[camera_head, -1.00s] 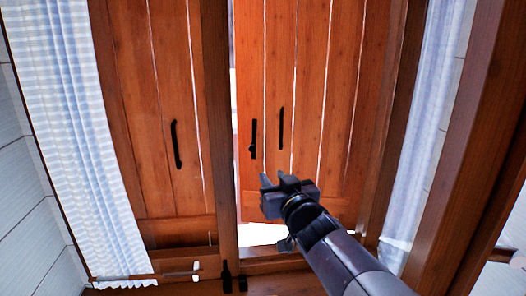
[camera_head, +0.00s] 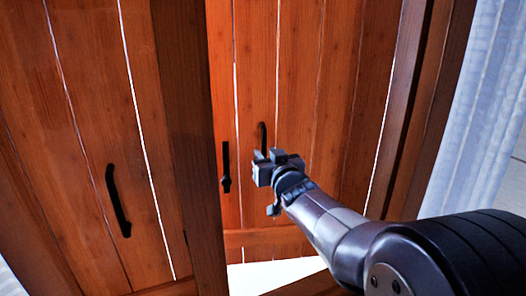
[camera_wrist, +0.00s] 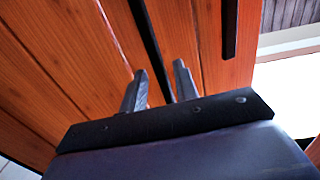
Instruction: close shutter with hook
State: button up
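My gripper (camera_head: 268,156) is at the lower part of the handle. In the wrist view, its two fingers (camera_wrist: 160,85) are apart, with the dark handle (camera_wrist: 148,40) running down between them. Contact cannot be told.
The left wooden shutter (camera_head: 70,150) has its own dark handle (camera_head: 118,202). The centre post (camera_head: 190,140) stands between the shutters. A pale curtain (camera_head: 478,110) hangs at the right beside the wooden frame. Bright light shows below the right shutter.

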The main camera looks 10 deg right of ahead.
jog(key=shift+w+a, duration=0.15)
jog(key=shift+w, duration=1)
grip_shut()
